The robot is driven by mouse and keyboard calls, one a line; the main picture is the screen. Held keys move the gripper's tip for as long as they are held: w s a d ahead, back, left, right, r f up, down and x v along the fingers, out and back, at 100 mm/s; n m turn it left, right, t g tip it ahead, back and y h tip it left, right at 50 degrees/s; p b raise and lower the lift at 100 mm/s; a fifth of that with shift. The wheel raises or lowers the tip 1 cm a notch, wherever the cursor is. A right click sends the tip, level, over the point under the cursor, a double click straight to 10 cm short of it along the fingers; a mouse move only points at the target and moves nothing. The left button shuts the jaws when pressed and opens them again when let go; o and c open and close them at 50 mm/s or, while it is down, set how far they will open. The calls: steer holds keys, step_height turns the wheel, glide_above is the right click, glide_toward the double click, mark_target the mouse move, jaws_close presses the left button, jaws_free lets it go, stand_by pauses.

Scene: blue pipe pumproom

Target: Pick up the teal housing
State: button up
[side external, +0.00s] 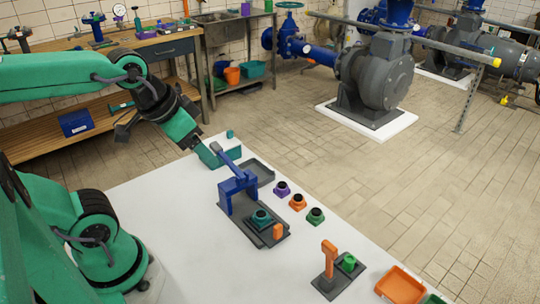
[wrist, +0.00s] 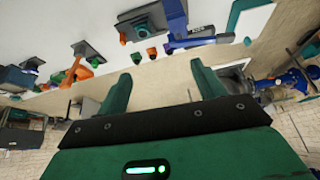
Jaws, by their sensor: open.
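The teal housing (side external: 261,217), a small block with a dark round opening, sits on the grey base of the blue lever press (side external: 238,188) on the white table. In the wrist view a dark block that looks like it (wrist: 143,27) shows beside the blue press (wrist: 175,15), near the top edge. My gripper (side external: 196,145) is over the far left part of the table, up and left of the press and apart from the housing. Its two teal fingers (wrist: 163,88) are spread in the wrist view with nothing between them.
Purple (side external: 282,189), orange (side external: 297,202) and green (side external: 315,216) housings stand in a row right of the press. A teal box (side external: 220,156) is close to my gripper. A grey tray (side external: 258,172) lies behind the press. An orange-post fixture (side external: 329,262) and orange tray (side external: 401,285) are nearer.

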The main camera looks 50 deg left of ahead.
steer(key=w+m, duration=0.1)
steer(key=m, duration=0.1)
steer(key=m+g, duration=0.5)
steer(key=m, duration=1.9)
glide_above(261, 214)
steer(key=shift+w+d+f, duration=0.1)
steer(key=shift+f, duration=6.85)
steer(key=shift+s+f, duration=0.2)
steer(key=shift+f, duration=3.7)
steer(key=c, duration=1)
